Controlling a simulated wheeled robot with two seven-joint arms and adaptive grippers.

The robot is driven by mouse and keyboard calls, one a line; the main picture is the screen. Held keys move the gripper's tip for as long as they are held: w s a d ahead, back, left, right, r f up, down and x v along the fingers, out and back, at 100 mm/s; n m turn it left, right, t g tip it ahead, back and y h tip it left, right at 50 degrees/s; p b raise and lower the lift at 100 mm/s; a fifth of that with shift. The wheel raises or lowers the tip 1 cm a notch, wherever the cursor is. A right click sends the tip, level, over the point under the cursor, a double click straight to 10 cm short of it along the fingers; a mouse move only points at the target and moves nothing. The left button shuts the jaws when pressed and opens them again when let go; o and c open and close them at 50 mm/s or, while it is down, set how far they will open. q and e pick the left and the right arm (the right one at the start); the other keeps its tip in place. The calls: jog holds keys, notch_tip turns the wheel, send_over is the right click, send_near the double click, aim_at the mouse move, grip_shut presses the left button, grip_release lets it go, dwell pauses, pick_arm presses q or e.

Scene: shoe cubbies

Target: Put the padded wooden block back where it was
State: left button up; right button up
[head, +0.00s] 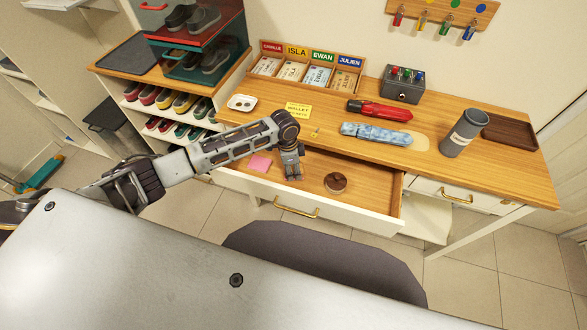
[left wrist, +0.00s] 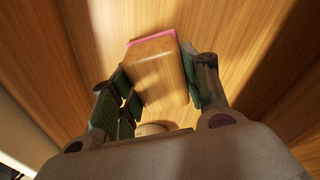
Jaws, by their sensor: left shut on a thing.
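My left gripper (head: 293,176) points down into the open drawer of the wooden-topped desk. In the left wrist view, the left gripper (left wrist: 157,78) is shut on the padded wooden block (left wrist: 158,72), with green-padded fingers on both sides. A pink strip shows along the block's far edge. I cannot tell if it is the block's padding or something beneath. In the head view the block is not clearly distinguishable at the fingers. A pink square patch (head: 260,163) shows in the drawer left of the gripper. My right gripper is not in view.
A round brown object (head: 336,182) lies in the drawer (head: 374,191), right of the gripper. On the desktop are a yellow card (head: 298,110), red (head: 380,110) and blue patterned (head: 376,133) items, a grey cup (head: 464,133) and a name-labelled rack (head: 310,66). Shoe shelves stand left.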

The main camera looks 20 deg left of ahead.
pick_arm(q)
jog(key=o, duration=1)
jog(key=shift+f, duration=0.15)
jog(key=r, duration=0.4)
jog(key=a+r, duration=0.1)
jog(key=r, duration=0.3)
jog(key=r+p, duration=0.1)
jog(key=r, duration=0.3)
jog(key=shift+s+a+r, duration=0.1)
jog(key=shift+a+r, duration=0.05)
jog(key=shift+a, duration=0.05)
